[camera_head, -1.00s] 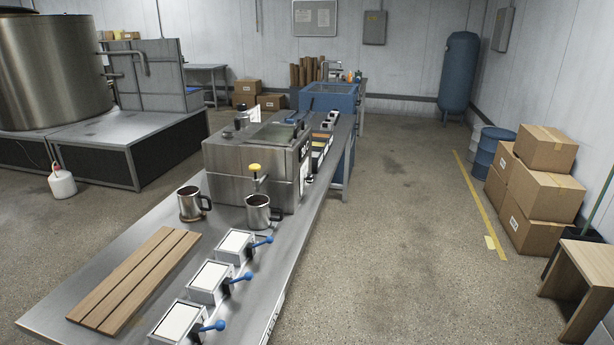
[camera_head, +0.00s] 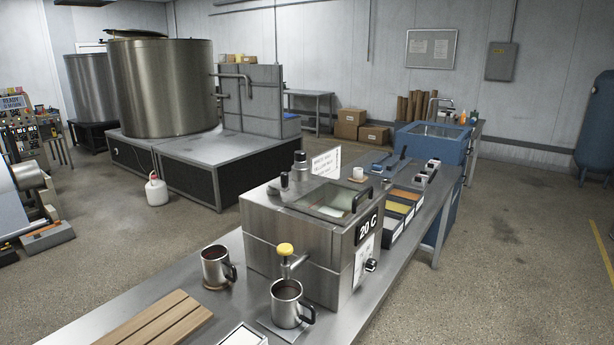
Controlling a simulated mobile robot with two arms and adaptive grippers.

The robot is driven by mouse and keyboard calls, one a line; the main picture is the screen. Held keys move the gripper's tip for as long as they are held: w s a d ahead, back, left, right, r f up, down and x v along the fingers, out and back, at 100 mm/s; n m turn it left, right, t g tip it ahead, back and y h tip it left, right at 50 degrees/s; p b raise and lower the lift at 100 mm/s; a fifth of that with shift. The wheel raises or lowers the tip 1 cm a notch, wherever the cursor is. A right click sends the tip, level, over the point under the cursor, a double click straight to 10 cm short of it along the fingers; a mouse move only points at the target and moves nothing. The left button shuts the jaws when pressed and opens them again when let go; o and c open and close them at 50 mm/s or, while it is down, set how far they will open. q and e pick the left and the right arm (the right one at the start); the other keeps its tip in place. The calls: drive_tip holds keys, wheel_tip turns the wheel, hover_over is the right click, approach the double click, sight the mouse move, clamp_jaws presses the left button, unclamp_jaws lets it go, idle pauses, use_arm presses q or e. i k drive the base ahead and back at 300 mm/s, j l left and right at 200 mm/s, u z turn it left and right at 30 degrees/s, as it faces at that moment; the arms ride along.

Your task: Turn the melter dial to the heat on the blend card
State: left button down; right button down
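The melter (camera_head: 290,240) is a stainless steel box on the steel bench, with a windowed lid (camera_head: 330,199) on top. A black display (camera_head: 368,230) on its right face reads 20 C. A dark dial (camera_head: 371,265) sits low on that face, beside a white printed sheet (camera_head: 361,258). The dial's setting is too small to read. A white card (camera_head: 326,163) with printed lines stands behind the melter. It seems to name white wax and yellow wax, but I cannot read any heat on it. Neither of my grippers is in view.
Two steel mugs (camera_head: 286,303) (camera_head: 215,266) stand before the melter near a yellow-topped tap (camera_head: 286,249). A slatted wooden board (camera_head: 155,322) lies at the front. Bins of coloured pieces (camera_head: 398,208) line the bench beyond. The floor right of the bench is clear.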

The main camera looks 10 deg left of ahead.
sight(370, 265)
drive_tip(key=i+l+u, duration=0.15)
drive_tip(key=i+l, duration=0.15)
drive_tip(key=i+l+u, duration=0.1)
drive_tip(key=i+l, duration=0.15)
drive_tip(key=l, duration=0.2)
drive_tip(key=i+l+u, duration=0.15)
drive_tip(key=l, duration=0.25)
drive_tip(key=i+l+u, duration=0.15)
drive_tip(key=i+l, duration=0.2)
drive_tip(key=l, duration=0.1)
